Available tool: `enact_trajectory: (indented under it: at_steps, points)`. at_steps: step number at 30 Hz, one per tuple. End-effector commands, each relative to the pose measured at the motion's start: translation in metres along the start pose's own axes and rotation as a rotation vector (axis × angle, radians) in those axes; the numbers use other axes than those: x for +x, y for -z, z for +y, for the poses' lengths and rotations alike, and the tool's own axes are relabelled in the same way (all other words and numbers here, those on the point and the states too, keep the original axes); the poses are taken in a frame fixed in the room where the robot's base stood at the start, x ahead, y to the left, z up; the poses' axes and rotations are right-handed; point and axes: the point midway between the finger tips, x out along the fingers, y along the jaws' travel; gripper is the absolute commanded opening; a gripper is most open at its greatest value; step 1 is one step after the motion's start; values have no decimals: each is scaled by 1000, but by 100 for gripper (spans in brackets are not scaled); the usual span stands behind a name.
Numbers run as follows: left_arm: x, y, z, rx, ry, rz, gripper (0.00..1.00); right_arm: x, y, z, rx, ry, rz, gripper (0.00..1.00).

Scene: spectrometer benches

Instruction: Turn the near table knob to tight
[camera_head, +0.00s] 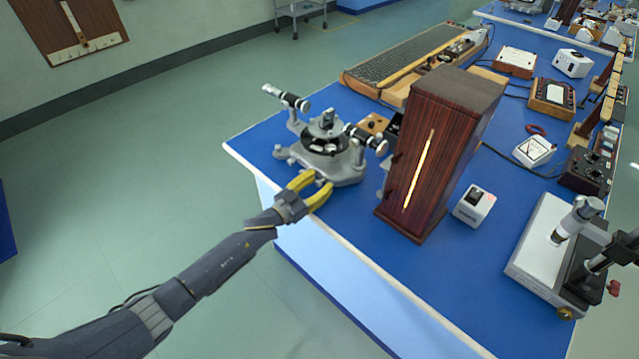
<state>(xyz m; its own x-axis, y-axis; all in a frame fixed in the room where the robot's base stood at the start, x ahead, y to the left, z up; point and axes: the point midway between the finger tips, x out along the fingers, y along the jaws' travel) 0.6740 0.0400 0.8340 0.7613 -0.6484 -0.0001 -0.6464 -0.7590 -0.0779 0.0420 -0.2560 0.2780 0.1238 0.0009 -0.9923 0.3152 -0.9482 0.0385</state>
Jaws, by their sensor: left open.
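The grey spectrometer (325,140) stands at the left corner of the blue bench (252,150), with a round table in its middle and two tube arms on top. My left gripper (318,187) has yellow fingers. It is open at the front edge of the spectrometer's base, with the fingertips close to the base. I cannot tell whether they touch it. The near table knob is too small to make out, and the fingers may hide it. My right gripper is not in view.
A tall dark wooden box (450,140) with a bright slit stands right of the spectrometer. A small white device (474,207) and a microscope-like instrument (565,235) are further right. A long grating-topped case (415,55) lies behind. Bare blue surface lies at the bench front.

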Motion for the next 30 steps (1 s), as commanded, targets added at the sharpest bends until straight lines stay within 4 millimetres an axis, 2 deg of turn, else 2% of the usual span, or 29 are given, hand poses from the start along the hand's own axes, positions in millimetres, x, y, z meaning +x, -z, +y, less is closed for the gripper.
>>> enact_trajectory:
  at_steps: [5, 18, 24, 30]
  points:
    - [-21, -1, 0, -1, 0, -3, 43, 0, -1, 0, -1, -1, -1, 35]
    - [-94, -2, 0, 1, 1, -4, 43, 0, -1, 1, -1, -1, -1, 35]
    - [-112, -1, 0, -1, 1, -3, 43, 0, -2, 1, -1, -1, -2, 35]
    - [-118, 0, 0, 0, 0, -1, 43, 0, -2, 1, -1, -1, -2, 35]
